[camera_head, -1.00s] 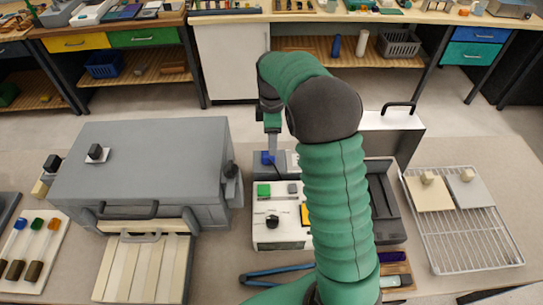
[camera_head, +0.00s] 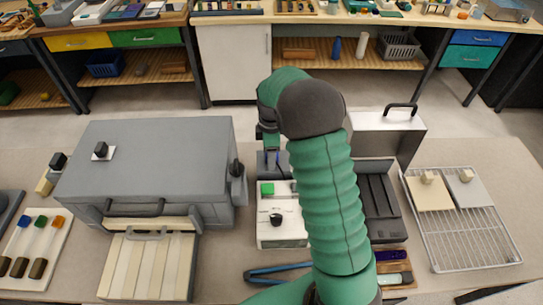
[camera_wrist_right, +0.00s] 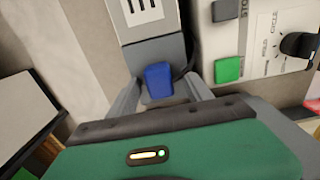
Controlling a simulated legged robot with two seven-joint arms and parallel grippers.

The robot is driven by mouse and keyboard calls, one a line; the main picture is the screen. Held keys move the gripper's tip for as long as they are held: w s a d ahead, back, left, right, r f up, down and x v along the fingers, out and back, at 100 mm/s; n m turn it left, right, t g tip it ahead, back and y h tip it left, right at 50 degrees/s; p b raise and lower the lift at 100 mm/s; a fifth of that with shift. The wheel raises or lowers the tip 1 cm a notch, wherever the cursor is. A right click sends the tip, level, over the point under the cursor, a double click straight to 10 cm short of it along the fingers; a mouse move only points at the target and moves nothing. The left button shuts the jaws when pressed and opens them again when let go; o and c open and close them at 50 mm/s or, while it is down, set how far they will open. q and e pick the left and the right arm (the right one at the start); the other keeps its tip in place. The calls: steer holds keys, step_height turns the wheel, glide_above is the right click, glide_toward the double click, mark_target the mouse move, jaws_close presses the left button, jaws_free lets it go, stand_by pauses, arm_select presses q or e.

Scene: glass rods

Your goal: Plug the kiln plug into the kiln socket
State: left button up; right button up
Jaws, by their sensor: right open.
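A blue block-shaped piece (camera_wrist_right: 158,80), which looks like the kiln plug, sits at the near end of a grey block in the right wrist view. A black cable (camera_wrist_right: 188,58) curves beside it. The grey block carries a white slotted panel (camera_wrist_right: 145,18), possibly the socket; whether the blue piece is seated in anything I cannot tell. My right gripper (camera_wrist_right: 163,84) is open, one finger on each side of the blue piece, with no clear grip on it. In the head view this gripper (camera_head: 271,160) is small and partly hidden by my arm. My left gripper is out of view.
A white control box (camera_head: 282,236) with a green button and black knob stands just nearer. The grey kiln (camera_head: 150,160) is to its left. An open grey case (camera_head: 382,205) and wire rack (camera_head: 465,235) lie right. Blue tongs (camera_head: 275,271) lie in front.

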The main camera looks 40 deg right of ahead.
steer(key=shift+a+r, duration=0.1)
steer(key=shift+d, duration=0.3)
steer(key=c, duration=1.2)
jaws_close()
steer(key=shift+a, duration=0.1)
steer(key=shift+r, duration=0.65)
step_height(320, 180, up, 2)
steer(key=shift+r+b, duration=0.1)
steer(key=shift+b, duration=0.25)
steer(key=s+a, duration=0.3)
steer(key=s, duration=0.1)
steer(key=s+a+r+b, duration=0.1)
steer(key=s+a, duration=0.3)
steer(key=s+a+b, duration=0.1)
steer(key=s+a, duration=0.2)
steer(key=s, duration=0.1)
steer(key=shift+a+r, duration=0.2)
steer(key=shift+a, duration=0.1)
